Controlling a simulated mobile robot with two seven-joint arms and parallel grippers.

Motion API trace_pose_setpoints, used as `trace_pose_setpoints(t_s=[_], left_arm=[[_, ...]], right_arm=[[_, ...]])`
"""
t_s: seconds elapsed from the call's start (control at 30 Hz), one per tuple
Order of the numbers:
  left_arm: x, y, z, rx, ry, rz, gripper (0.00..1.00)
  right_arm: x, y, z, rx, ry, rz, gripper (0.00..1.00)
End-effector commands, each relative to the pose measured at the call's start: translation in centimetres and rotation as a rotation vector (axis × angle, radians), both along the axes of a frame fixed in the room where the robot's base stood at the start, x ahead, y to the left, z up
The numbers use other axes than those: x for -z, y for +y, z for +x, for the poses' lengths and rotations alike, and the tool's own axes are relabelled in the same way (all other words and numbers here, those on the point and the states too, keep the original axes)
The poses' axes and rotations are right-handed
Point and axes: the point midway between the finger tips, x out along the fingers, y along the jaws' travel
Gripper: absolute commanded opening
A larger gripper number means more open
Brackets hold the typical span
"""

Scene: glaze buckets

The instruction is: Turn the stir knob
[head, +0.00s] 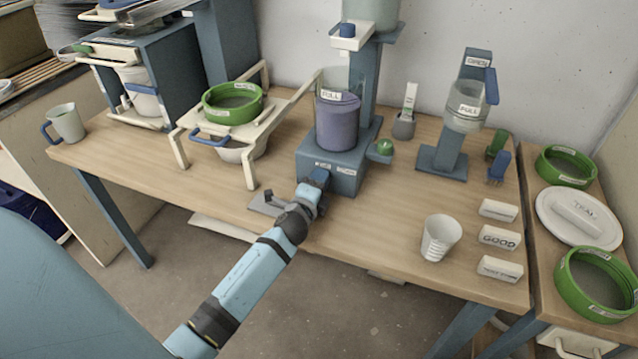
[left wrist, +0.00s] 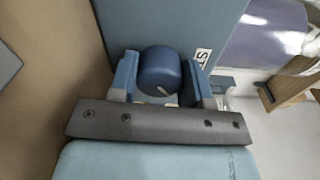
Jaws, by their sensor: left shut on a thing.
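The blue round stir knob (left wrist: 160,68) sits on the front face of the blue mixer base (head: 335,155). A label beside it, partly hidden, starts with "ST". My left gripper (head: 313,187) is at the front of that base, and in the left wrist view (left wrist: 160,78) its two fingers stand on either side of the knob, shut on it. A white mark shows on the knob face. On the base stands a clear container of purple glaze (head: 338,122) labelled "FULL". A green knob (head: 384,147) is on the base's right side. My right gripper is not in view.
A white cup (head: 440,237) and several white labelled blocks (head: 498,237) stand right of my arm. A cream frame with a green sieve ring (head: 232,103) is to the left. A blue stand (head: 445,160) holds another container. The table's front edge is close under my forearm.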

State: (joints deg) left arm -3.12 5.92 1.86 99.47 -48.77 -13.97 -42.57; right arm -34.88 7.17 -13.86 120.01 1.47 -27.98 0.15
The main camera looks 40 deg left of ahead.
Motion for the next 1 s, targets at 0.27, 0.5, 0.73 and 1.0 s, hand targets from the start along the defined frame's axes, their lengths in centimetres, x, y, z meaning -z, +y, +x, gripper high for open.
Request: trace_pose_setpoints(t_s=[0.27,0.5,0.73,1.0], left_arm=[[0.05,-0.01,-0.02,0.000,-0.007,-0.033,0.20],[0.04,-0.01,-0.02,0.000,-0.007,-0.034,0.20],[0.04,-0.01,-0.01,0.000,-0.007,-0.033,0.69],[0.04,-0.06,-0.18,0.000,-0.007,-0.033,0.69]], right_arm=[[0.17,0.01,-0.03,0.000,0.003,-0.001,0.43],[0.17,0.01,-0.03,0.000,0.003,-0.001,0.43],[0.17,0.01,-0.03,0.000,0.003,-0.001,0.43],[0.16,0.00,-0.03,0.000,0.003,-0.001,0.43]])
